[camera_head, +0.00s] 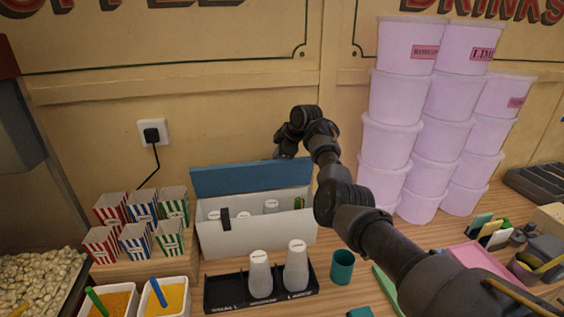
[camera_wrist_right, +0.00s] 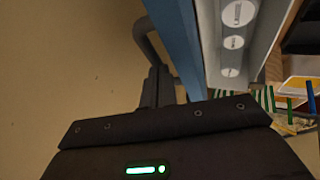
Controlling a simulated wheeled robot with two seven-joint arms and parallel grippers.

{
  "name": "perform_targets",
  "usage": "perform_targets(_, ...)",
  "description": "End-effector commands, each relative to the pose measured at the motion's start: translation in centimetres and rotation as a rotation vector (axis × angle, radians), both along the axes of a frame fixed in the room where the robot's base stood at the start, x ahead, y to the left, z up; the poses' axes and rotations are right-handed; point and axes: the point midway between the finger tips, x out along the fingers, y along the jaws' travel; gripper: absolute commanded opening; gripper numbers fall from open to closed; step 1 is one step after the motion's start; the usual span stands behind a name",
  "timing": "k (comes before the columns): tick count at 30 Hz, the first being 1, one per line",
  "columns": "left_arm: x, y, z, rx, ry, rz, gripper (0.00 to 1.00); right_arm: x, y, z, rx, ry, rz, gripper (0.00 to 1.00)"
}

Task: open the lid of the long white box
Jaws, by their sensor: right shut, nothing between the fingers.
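The long white box (camera_head: 258,234) stands on the wooden counter below the wall, with a dark latch (camera_head: 225,218) on its front. Its blue lid (camera_head: 250,177) stands raised along the back edge, so the inside shows. Several white-topped things (camera_head: 271,206) sit in the box; the wrist view shows round labelled tops (camera_wrist_right: 236,42). My right gripper (camera_head: 284,151) is at the top edge of the lid, right of its middle, shut and empty. In the wrist view its dark fingers (camera_wrist_right: 158,88) are close beside the blue lid (camera_wrist_right: 183,45); contact is unclear. My left gripper is out of view.
Striped popcorn boxes (camera_head: 142,241) stand left of the white box. A black cup tray (camera_head: 229,292) with two white cups and a teal cup (camera_head: 342,266) stand in front. Tall stacks of pink tubs (camera_head: 388,138) rise to the right, near my right arm. A socket (camera_head: 153,132) is on the wall.

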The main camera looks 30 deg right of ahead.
Motion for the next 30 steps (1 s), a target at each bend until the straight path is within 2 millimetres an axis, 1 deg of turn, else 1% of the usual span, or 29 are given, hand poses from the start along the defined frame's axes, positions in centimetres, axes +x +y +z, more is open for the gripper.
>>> perform_targets(6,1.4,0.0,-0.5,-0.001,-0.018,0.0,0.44,1.0,-1.1,-0.3,0.0,0.002,-0.008,0.0)
perform_targets(10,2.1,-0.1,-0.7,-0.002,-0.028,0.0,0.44,1.5,-1.3,-0.5,0.0,0.003,-0.007,0.0)
perform_targets(21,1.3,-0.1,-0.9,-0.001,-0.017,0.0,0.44,2.3,-1.0,-0.7,-0.001,0.003,-0.001,0.0)
perform_targets(30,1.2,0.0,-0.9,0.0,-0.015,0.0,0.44,2.3,-0.8,-0.8,0.0,0.003,0.001,0.0)
